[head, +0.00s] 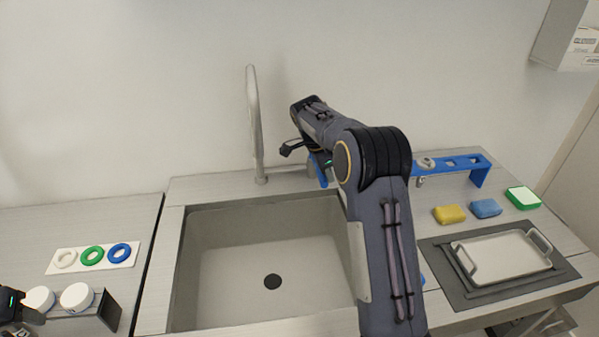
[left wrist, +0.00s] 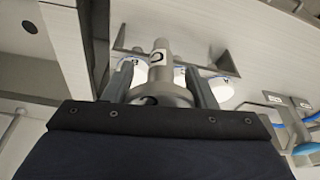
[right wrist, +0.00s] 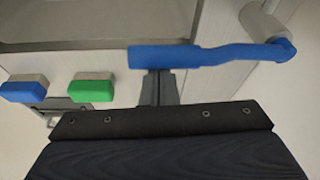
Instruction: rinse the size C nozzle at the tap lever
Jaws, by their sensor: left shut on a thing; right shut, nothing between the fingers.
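A grey metal nozzle (left wrist: 160,68) with a dark letter, which looks like a C, is in my left gripper (left wrist: 160,82), shut around its wider base in the left wrist view. In the head view my left gripper (head: 22,308) is at the lower left edge, left of the sink. The blue tap lever (right wrist: 205,56) crosses the top of the right wrist view and shows partly behind my right arm in the head view (head: 319,170). My right gripper (right wrist: 160,82) is shut and empty, its tips at the lever's edge; I cannot tell whether they touch.
The sink (head: 232,315) is empty, with the tap spout (head: 254,120) behind it. White round lids (head: 76,297) and coloured rings (head: 91,255) are at left. A blue holder (head: 462,160), sponges (head: 449,214) and a metal tray (head: 500,254) are at right.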

